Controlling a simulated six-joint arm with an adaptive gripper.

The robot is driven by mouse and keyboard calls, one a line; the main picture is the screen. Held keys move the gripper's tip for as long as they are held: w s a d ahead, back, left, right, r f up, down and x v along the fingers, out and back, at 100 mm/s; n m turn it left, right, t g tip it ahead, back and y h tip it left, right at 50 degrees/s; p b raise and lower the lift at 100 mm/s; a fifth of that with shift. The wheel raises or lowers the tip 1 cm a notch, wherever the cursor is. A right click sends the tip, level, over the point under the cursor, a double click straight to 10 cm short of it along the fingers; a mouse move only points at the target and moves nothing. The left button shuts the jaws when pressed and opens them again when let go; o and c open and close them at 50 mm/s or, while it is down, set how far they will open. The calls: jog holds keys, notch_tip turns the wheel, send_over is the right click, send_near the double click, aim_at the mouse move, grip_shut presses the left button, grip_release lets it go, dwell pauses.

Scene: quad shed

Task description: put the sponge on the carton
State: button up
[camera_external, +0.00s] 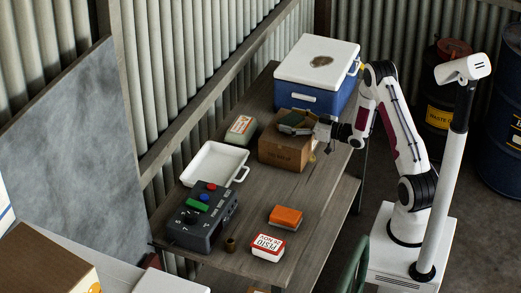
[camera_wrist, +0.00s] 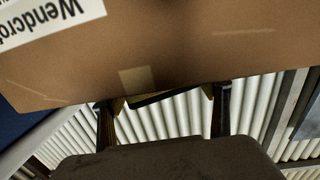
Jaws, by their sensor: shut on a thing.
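The carton (camera_external: 283,154) is a brown cardboard box on the table, in front of the blue and white cooler. It fills the top of the wrist view (camera_wrist: 200,45), with a white printed label. My gripper (camera_external: 296,126) is at the top of the carton, reaching in from the right. It is shut on the sponge (camera_external: 294,118), a dark green and yellow block over the carton's top. In the wrist view a thin strip of the sponge (camera_wrist: 165,97) shows between the fingers; the carton's edge hides the rest. I cannot tell whether the sponge touches the carton.
The cooler (camera_external: 315,75) stands close behind. A green-and-white box (camera_external: 241,129) and a white tray (camera_external: 213,165) are to the left. A dark button panel (camera_external: 201,215), an orange block (camera_external: 286,217) and a red-and-white box (camera_external: 267,248) lie nearer. Bare table (camera_external: 262,195) lies between.

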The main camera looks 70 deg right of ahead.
jog(key=shift+f, duration=0.25)
jog(key=shift+f, duration=0.1)
jog(key=o, duration=0.7)
jog(key=shift+s+a+r, duration=0.15)
jog(key=shift+s, duration=1.85)
jog(key=shift+s+a+r, duration=0.1)
jog(key=shift+s+r, duration=0.05)
jog(key=shift+s, duration=1.85)
jog(key=shift+s+a+r, duration=0.15)
jog(key=shift+s, duration=1.85)
jog(key=shift+w, duration=0.1)
